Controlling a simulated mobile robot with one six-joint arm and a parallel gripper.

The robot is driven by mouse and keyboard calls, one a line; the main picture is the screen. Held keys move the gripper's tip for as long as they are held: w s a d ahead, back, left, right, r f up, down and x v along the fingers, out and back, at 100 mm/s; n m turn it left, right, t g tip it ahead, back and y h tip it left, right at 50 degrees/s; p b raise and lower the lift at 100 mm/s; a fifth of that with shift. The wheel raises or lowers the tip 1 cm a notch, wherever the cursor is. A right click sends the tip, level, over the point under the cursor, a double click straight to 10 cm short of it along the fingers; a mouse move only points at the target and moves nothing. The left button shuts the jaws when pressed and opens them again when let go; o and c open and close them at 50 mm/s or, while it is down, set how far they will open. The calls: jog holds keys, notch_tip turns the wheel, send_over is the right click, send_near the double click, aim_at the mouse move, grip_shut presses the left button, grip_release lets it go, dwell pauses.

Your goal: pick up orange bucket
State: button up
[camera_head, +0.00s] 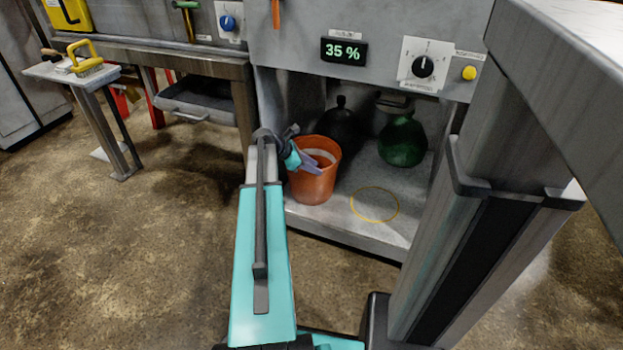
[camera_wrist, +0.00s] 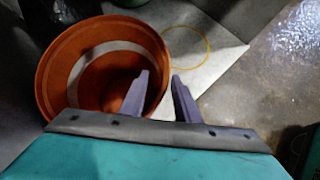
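The orange bucket (camera_head: 313,187) stands upright on the floor of the grey compactor's open bay, near its left front edge. In the wrist view the bucket (camera_wrist: 60,75) fills the left side, with its mouth towards the camera and a pale band inside. My gripper (camera_head: 318,163) is at the bucket's rim. In the wrist view its two purple fingers (camera_wrist: 161,76) are apart with nothing held. The left finger overlaps the bucket's mouth and the right finger appears just outside the rim. I cannot tell whether either finger touches the bucket.
A yellow ring marking (camera_head: 374,205) lies on the bay floor, right of the bucket. The panel above has a 35 % display (camera_head: 344,51). A grey column (camera_head: 470,220) stands at right.

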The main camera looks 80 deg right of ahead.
aim_at(328, 175)
jog(key=shift+a+b+x, duration=0.15)
jog(key=shift+b+x, duration=0.4)
jog(key=shift+x, duration=0.2)
jog(key=shift+a+b+x, duration=0.15)
jog(key=shift+b+x, duration=0.4)
jog(key=shift+x, duration=0.25)
jog(key=shift+b+x, duration=0.5)
jog(key=shift+x, duration=0.7)
grip_shut()
jog(key=shift+r, duration=0.1)
